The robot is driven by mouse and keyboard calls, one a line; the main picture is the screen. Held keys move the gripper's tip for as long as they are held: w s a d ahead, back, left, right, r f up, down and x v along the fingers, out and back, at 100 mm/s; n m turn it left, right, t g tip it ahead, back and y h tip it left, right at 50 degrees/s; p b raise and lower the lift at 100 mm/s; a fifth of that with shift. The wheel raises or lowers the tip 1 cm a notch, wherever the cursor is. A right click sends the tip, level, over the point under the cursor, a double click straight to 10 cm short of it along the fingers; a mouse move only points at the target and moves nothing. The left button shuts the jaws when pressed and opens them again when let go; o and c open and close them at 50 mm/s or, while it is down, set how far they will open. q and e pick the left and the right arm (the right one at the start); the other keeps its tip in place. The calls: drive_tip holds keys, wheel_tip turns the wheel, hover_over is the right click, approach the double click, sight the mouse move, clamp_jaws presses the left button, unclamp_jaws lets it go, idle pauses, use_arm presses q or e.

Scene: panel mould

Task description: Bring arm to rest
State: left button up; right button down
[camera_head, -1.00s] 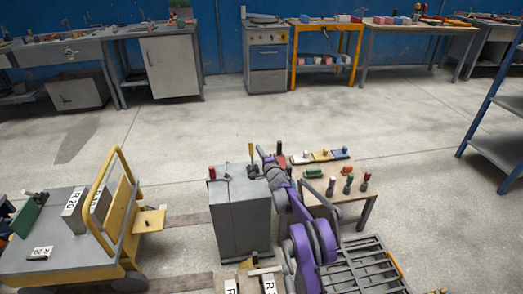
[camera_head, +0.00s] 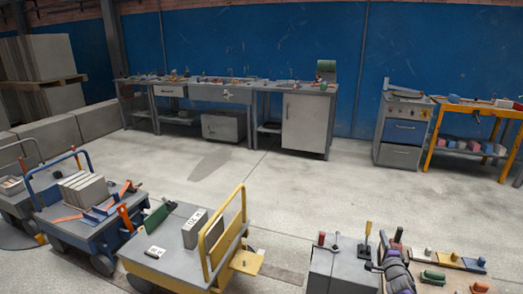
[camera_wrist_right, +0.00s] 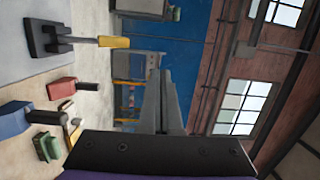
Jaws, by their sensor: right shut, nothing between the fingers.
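My right gripper (camera_wrist_right: 164,80) shows in the wrist view as two grey fingers pressed together, with nothing between them. In the head view my right arm comes up at the bottom right, and its gripper (camera_head: 374,266) is small and partly lost against the grey cabinet (camera_head: 335,272) beside it. I cannot tell whether they touch. On the cabinet's top stands a lever with a yellow handle (camera_head: 368,230); the handle also shows in the wrist view (camera_wrist_right: 114,42), clear of the fingers. My left gripper is not in view.
A low table (camera_head: 436,289) with coloured handled pieces lies to the right of the arm. A yellow-railed cart (camera_head: 160,262) and a blue cart (camera_head: 72,226) stand to the left. Workbenches line the blue wall. The floor (camera_head: 300,190) between is clear.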

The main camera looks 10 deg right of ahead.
drive_tip(key=s+a+r+n+g, duration=0.35)
drive_tip(key=s+a, duration=0.25)
drive_tip(key=a, duration=0.3)
drive_tip(key=s+a+r+n+g, duration=0.2)
drive_tip(key=s+a+r+n, duration=0.3)
drive_tip(key=a, duration=0.5)
drive_tip(key=s+a+f+n+g+y, duration=0.2)
drive_tip(key=s+a+f+n, duration=0.15)
drive_tip(key=s+a, duration=0.55)
drive_tip(key=s+a+f+n+g+y, duration=0.25)
drive_tip(key=s+a+n, duration=0.2)
drive_tip(key=s, duration=0.95)
drive_tip(key=s+a+f+n+g+y, duration=0.1)
drive_tip(key=s+a+f+n+g, duration=0.4)
drive_tip(key=s, duration=0.6)
use_arm(q)
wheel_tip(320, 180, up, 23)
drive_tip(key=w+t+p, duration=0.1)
drive_tip(key=p, duration=1.9)
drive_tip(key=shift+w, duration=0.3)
use_arm(e)
wheel_tip(320, 180, up, 25)
drive_tip(key=a+t, duration=0.1)
drive_tip(key=t, duration=0.2)
drive_tip(key=shift+w+a, duration=0.25)
drive_tip(key=shift+w, duration=0.2)
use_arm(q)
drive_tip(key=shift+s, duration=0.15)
use_arm(e)
drive_tip(key=shift+s, duration=0.15)
